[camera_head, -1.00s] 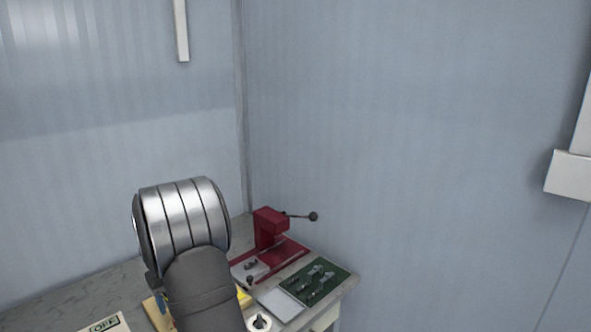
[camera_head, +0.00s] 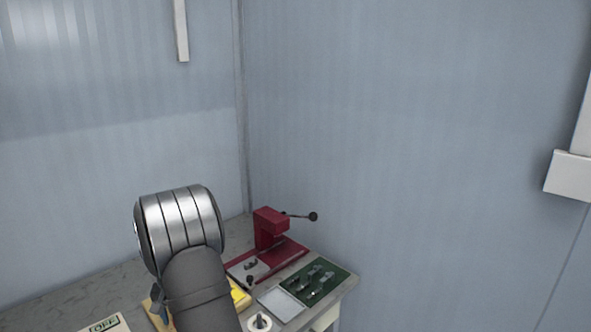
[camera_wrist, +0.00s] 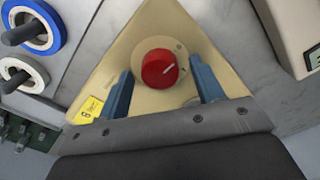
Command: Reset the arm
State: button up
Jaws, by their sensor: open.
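My gripper (camera_wrist: 160,92) is open in the wrist view, with its two blue fingers spread apart. A red knob (camera_wrist: 160,68) on a yellow-tan panel (camera_wrist: 150,22) shows between and beyond the fingers. I cannot tell how far the fingers are from the knob, and nothing is seen held. In the head view my grey and silver arm (camera_head: 185,265) stands at the lower left and hides part of the table, including most of the panel.
A red press (camera_head: 268,230) with a lever stands at the table's back corner. A green tray (camera_head: 322,278) of small tools and a pale plate (camera_head: 281,303) lie in front of it. Blue (camera_wrist: 40,45) and white (camera_wrist: 38,70) ringed spools are at the wrist view's left.

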jog(key=m, duration=0.5)
jog(key=shift+m, duration=0.3)
jog(key=shift+r, duration=0.7)
jog(key=shift+f, duration=0.1)
jog(key=shift+f, duration=0.55)
jog(key=n, duration=0.4)
jog(key=shift+n, duration=0.4)
jog(key=n, duration=0.4)
jog(key=shift+n, duration=0.3)
